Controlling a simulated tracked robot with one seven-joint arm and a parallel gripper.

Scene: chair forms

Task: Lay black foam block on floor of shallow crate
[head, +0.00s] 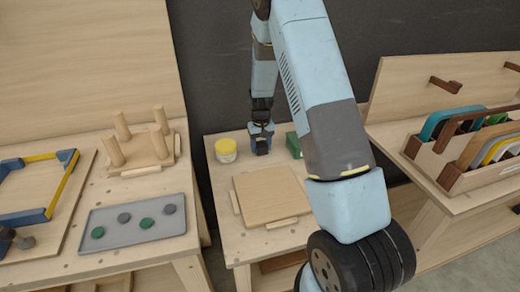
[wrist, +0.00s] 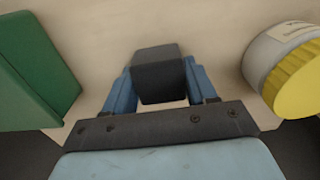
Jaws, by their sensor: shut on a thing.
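A black foam block (wrist: 156,75) sits between the blue fingers of my gripper (head: 261,149) in the wrist view. The fingers are shut on its two sides. In the head view my gripper points down at the back of the middle table (head: 222,178), low over the wood, and the block is hard to make out there. I cannot tell whether the block touches the tabletop. An open wooden crate (head: 446,178) with several coloured panels upright in it stands on the right table; I cannot tell whether this is the shallow crate.
A yellow-lidded jar (head: 226,150) and a green block (head: 293,145) flank my gripper closely. A wooden board (head: 268,196) lies in front. On the left are a grey tray (head: 140,246) with several discs, a pegged board (head: 140,150) and a blue-yellow frame (head: 66,184).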

